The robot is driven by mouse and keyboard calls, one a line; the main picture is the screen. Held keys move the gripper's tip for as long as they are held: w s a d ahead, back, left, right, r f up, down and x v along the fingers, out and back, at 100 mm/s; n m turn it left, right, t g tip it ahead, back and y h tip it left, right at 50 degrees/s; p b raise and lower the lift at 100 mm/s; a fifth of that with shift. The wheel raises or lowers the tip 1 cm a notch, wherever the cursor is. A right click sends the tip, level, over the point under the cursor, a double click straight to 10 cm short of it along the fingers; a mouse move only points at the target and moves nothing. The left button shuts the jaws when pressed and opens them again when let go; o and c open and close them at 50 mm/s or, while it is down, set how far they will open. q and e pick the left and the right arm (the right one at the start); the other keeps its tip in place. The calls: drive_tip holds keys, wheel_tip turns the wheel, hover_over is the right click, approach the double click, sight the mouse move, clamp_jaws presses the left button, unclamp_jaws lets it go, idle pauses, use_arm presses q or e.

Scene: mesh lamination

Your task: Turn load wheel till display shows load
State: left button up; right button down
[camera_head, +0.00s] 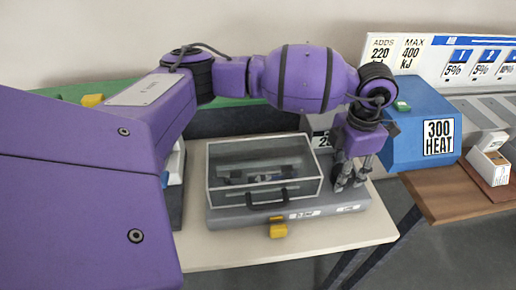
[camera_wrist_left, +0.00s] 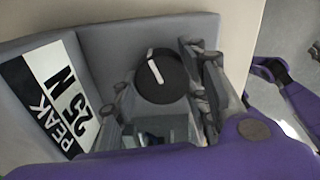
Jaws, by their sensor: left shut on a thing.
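The load wheel (camera_wrist_left: 165,75) is a black round knob with a white mark across its top, seen in the left wrist view. My left gripper (camera_head: 351,180) reaches down at the right end of the grey machine (camera_head: 222,217). In the left wrist view its fingers (camera_wrist_left: 168,90) stand on either side of the wheel, and it is shut on it. In the head view the gripper hides the wheel. A white label reading PEAK 25 N (camera_wrist_left: 48,98) is beside the wheel. I cannot make out a display reading.
A clear box cover with a black handle (camera_head: 267,197) sits on the machine, with a yellow block (camera_head: 278,231) at its front. A blue unit marked 300 HEAT (camera_head: 418,115) stands close on the right. The pale table (camera_head: 240,248) is bare in front.

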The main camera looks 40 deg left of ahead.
use_arm(q)
drive_tip(key=shift+w+a+r, duration=0.1)
drive_tip(key=shift+w+r, duration=0.05)
drive_tip(key=shift+w, duration=0.05)
drive_tip(key=o, duration=1.1)
wheel_tip(320, 180, up, 12)
use_arm(e)
drive_tip(key=shift+w, duration=0.3)
use_arm(q)
drive_tip(key=shift+s+f, duration=0.1)
drive_tip(key=shift+f, duration=0.1)
use_arm(e)
drive_tip(key=shift+a, duration=0.1)
